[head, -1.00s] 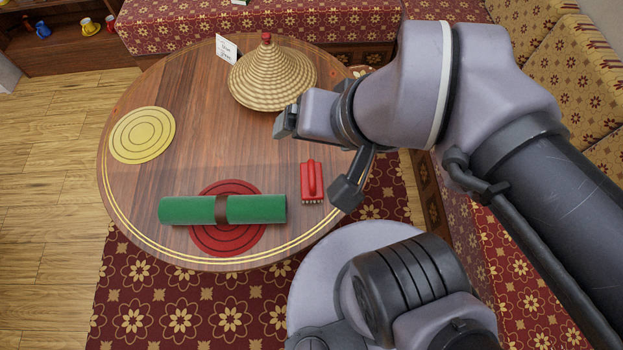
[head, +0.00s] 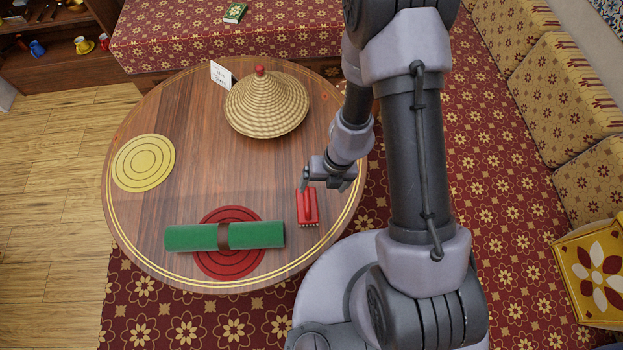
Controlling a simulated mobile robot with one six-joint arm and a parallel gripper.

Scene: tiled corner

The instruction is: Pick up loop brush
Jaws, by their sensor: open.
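The loop brush is most likely the red brush (head: 307,209) with a raised handle and a pale bristled front edge. It lies on the round wooden table (head: 180,110) near its right front edge, to the right of the green roll. My gripper (head: 308,183) is open and hangs just above the far end of the red brush, pointing down. The fingers are small in this view. I cannot tell whether they touch the handle.
A green roll (head: 190,237) with a brown band lies across a red round mat (head: 230,268). A yellow mat (head: 143,163) lies at left. A woven cone (head: 266,103) and a white card (head: 221,74) stand at the back. Cushioned benches (head: 190,35) border the table.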

